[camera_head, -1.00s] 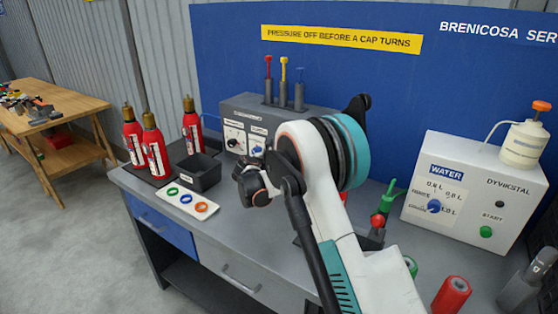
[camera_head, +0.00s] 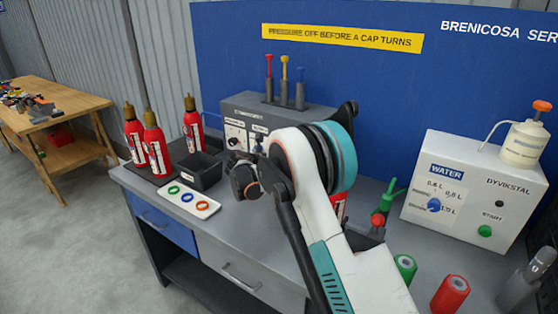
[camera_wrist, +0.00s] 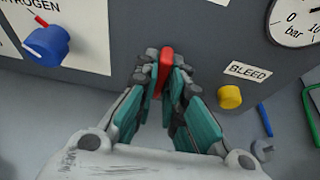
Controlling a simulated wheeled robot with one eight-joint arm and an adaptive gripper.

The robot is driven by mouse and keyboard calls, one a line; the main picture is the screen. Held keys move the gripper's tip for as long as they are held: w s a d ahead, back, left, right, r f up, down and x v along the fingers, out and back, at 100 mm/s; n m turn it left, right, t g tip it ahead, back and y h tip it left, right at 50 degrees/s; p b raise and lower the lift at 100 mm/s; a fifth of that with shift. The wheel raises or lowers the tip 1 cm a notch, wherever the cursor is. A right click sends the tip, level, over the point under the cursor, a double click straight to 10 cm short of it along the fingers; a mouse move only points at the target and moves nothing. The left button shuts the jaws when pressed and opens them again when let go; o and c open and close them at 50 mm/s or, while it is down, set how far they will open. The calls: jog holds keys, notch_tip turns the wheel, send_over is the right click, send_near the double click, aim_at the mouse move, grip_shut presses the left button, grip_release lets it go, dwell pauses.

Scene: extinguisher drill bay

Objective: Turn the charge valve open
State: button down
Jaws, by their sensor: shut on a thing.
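A red lever (camera_wrist: 166,62) sticks out from the front of the grey charging box in the wrist view. My gripper (camera_wrist: 163,80) is shut on it, with teal and grey fingers pressed on its two sides. Any label at the lever is hidden, so I cannot read that it is the charge valve. To its left is a blue knob (camera_wrist: 47,44) with a red pointer mark, under a partly cut-off nitrogen label. To its right is a yellow knob (camera_wrist: 229,97) under a BLEED label. In the head view my arm hides the fingertips and lever.
A pressure gauge (camera_wrist: 298,22) sits above right of the lever. In the head view, red extinguishers (camera_head: 156,150), a dark bin (camera_head: 198,172) and a white ring tray (camera_head: 187,199) stand left. A water unit (camera_head: 470,195) stands right.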

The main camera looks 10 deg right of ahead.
jog(key=c, duration=1.7)
grip_release()
jog(key=v, duration=1.2)
jog(key=shift+f, duration=0.15)
jog(key=shift+a, duration=0.1)
